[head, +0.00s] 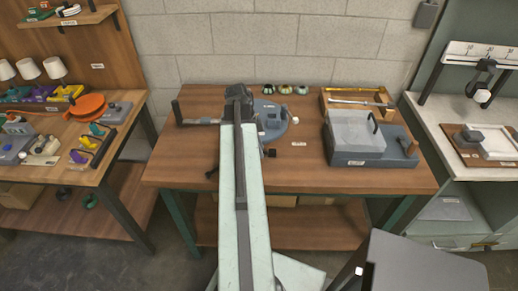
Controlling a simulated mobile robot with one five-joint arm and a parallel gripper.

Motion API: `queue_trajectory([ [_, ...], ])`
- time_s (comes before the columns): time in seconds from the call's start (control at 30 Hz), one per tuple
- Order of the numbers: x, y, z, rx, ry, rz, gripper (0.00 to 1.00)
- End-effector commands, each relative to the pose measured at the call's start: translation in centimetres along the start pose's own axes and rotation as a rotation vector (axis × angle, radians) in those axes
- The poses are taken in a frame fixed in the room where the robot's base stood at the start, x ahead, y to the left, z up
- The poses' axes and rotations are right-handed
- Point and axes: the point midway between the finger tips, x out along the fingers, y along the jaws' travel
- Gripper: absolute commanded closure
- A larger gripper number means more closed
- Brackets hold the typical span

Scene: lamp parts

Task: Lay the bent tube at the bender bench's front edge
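The bender bench (330,180) is the wooden-topped table in the middle. Its front edge runs across the picture below the tools and looks bare on both sides of my arm. A grey bender with a round plate (273,122) stands on it, partly hidden by my arm. A grey bar with a dark upright grip (177,112) reaches out to its left. A thin silvery tube (355,102) lies in a wooden tray at the back right; I cannot tell whether it is bent. My gripper (239,93) is over the bench by the bender; its fingers are not distinguishable.
A grey box-like block on a dark base (372,155) stands on the bench's right half. Small round parts (285,89) sit at the back. A parts table (75,180) stands left and a pale bench (455,165) right. The bench's front left is clear.

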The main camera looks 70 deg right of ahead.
Motion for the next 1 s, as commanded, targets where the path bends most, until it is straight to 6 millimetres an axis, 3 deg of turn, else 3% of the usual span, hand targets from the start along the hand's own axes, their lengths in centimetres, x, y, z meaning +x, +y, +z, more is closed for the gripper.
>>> queue_trajectory([
  [0.2,-0.1,-0.2,0.0,0.001,-0.001,-0.004,0.63],
  [0.33,-1.1,-0.1,-0.1,0.001,-0.001,-0.004,0.63],
  [0.7,-7.6,0.1,-0.3,0.000,0.000,-0.002,0.63],
  [1.0,-7.8,0.1,0.0,0.001,0.000,-0.001,0.63],
])
